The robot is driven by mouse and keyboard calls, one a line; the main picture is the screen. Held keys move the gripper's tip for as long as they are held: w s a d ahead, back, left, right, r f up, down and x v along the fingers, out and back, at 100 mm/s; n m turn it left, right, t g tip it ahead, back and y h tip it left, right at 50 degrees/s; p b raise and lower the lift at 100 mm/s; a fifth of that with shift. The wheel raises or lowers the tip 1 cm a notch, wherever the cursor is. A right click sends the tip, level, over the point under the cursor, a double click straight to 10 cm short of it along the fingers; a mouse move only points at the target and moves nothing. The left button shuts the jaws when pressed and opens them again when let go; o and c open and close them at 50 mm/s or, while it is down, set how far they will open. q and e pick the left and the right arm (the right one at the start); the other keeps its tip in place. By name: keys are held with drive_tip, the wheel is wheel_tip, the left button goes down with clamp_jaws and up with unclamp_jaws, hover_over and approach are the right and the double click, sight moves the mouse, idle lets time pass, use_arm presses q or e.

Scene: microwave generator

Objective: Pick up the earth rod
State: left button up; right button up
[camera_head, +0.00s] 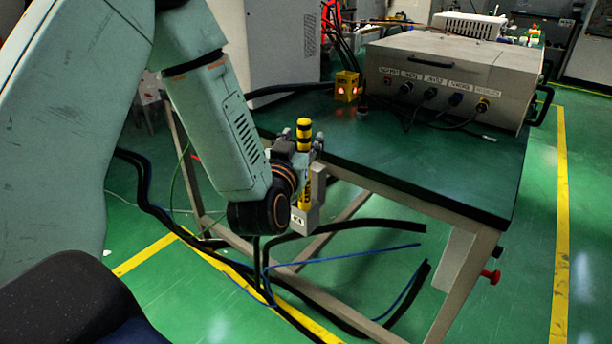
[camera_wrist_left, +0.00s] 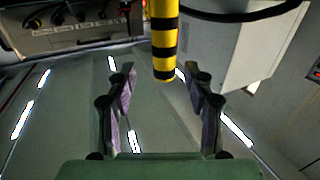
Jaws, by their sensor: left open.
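The earth rod (camera_head: 304,136) is a yellow rod with black bands. It stands upright in a light holder (camera_head: 305,215) at the near side of the green-topped table. My left gripper (camera_head: 308,150) is at the rod's upper part in the head view, with its fingers on either side of it. My right gripper is not in view.
The table (camera_head: 440,165) carries a grey generator box (camera_head: 450,75) with sockets and cables, and a small yellow box (camera_head: 347,87) with red lights. Black and blue cables (camera_head: 340,230) hang below the table's near edge. A grey cabinet (camera_head: 270,50) stands behind.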

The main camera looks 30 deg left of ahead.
sight(302, 138)
use_arm(q)
drive_tip(key=w, duration=0.1)
drive_tip(key=w+a+b, duration=0.1)
drive_tip(key=w+a+f, duration=0.1)
drive_tip(key=shift+w+f, duration=0.1)
drive_tip(key=shift+w, duration=0.15)
drive_tip(key=shift+w+b, duration=0.3)
drive_tip(key=shift+w, duration=0.1)
drive_tip(key=shift+c, duration=0.5)
clamp_jaws()
